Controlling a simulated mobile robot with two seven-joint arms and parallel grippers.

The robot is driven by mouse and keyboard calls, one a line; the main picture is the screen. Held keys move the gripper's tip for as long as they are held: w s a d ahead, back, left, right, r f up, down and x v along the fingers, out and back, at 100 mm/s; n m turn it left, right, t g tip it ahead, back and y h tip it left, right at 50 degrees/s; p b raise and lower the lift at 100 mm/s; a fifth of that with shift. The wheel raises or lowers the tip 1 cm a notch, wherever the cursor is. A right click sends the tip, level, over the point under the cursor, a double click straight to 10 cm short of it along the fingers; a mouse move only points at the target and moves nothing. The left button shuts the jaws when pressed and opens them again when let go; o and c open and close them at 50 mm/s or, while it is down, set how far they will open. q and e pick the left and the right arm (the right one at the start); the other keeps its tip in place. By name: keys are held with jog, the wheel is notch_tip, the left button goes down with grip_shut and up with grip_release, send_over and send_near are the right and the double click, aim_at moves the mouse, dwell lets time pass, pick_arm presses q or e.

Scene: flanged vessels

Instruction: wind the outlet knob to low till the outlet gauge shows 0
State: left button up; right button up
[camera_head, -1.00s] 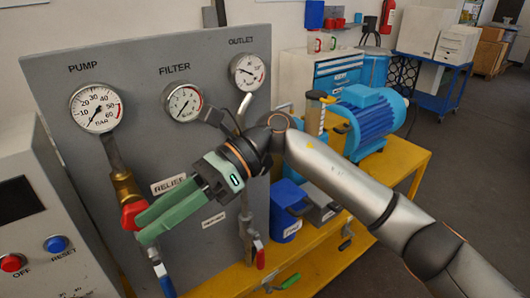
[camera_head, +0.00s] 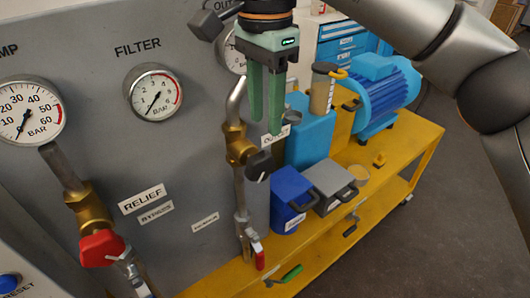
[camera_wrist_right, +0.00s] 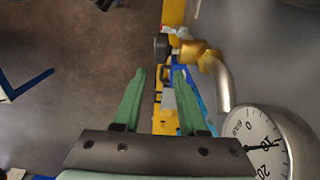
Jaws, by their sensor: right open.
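The outlet knob (camera_head: 257,163) is a dark round knob on a brass valve (camera_head: 238,146) in the outlet pipe; in the right wrist view the knob (camera_wrist_right: 161,46) lies beyond the fingertips. My right gripper (camera_head: 265,122) is open and empty, its green fingers pointing down just above the knob, apart from it. The outlet gauge (camera_head: 234,62) is mostly hidden behind my gripper in the head view. In the right wrist view the outlet gauge (camera_wrist_right: 262,148) is cut off at the edge; its needle stands off the 0, seemingly near 10. My left gripper is not in view.
The filter gauge (camera_head: 153,93) and pump gauge (camera_head: 27,110) are on the grey panel (camera_head: 187,180) to the left. A red relief knob (camera_head: 101,248) is below. A blue container (camera_head: 291,198), grey box (camera_head: 331,186) and blue motor (camera_head: 377,98) stand on the yellow bench (camera_head: 405,163).

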aim_at(265, 153)
notch_tip(265, 153, down, 9)
dwell(0.3)
grip_shut()
dwell(0.3)
